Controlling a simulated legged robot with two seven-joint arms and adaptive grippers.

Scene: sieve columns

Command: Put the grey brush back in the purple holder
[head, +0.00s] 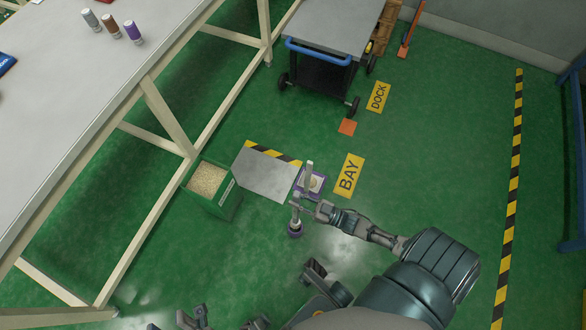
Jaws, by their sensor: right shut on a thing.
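My right gripper (302,204) reaches in from the lower right and is shut on a slim grey brush (296,214).
A green bin (228,201) of grain stands left of a grey floor plate (264,179) with a striped edge. A long bench (95,85) fills the left, with several small bottles. A grey cart (330,25) stands at the back. The floor to the right is mostly clear.

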